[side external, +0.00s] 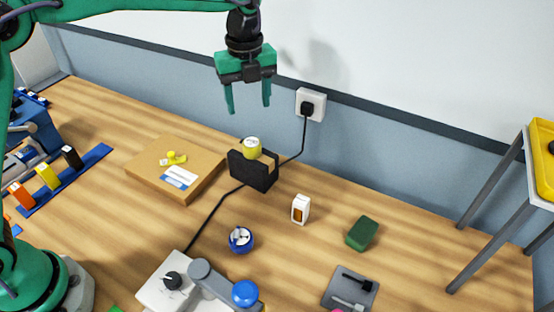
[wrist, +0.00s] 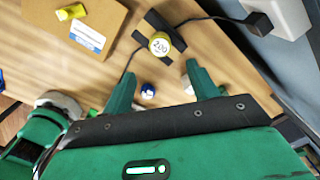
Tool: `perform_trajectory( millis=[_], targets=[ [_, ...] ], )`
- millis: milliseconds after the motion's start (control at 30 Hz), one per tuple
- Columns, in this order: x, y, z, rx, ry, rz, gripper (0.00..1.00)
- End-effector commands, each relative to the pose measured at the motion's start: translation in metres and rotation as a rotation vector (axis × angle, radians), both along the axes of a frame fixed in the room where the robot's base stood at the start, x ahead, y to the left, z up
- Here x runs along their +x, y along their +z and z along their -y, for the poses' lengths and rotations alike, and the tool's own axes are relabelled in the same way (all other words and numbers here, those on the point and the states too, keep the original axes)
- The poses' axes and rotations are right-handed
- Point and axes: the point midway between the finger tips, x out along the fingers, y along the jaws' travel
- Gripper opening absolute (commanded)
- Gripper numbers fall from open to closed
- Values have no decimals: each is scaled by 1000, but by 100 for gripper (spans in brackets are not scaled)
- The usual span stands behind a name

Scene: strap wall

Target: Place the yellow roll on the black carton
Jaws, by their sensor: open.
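The yellow roll (side external: 252,148) sits upright on top of the black carton (side external: 250,172), which has a dark front and a tan part on top. The roll also shows in the wrist view (wrist: 160,46), with dark parts of the carton (wrist: 153,22) around it. My gripper (side external: 249,108) is open and empty, apart from the roll and above it. In the wrist view its fingertips (wrist: 161,69) are spread, with the roll beyond them. Part of the carton is hidden beneath the roll.
A flat cardboard box (side external: 150,165) with a yellow item and a label lies left of the carton. A black cable runs past the carton to a wall socket (side external: 311,104). A white-and-orange box (side external: 300,209), blue pot (side external: 240,239) and green block (side external: 362,233) stand in front.

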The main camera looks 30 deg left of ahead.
Motion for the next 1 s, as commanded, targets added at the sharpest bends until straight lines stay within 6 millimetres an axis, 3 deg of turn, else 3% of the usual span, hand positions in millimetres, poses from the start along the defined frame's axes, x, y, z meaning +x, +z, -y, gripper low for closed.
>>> perform_trajectory(
  millis=[467,667,1000],
  targets=[
    [-7,10,-9,-7,82,19,59],
    [-28,32,-33,-28,293,61,59],
    [-85,66,-82,-104,798,149,59]
  ],
)
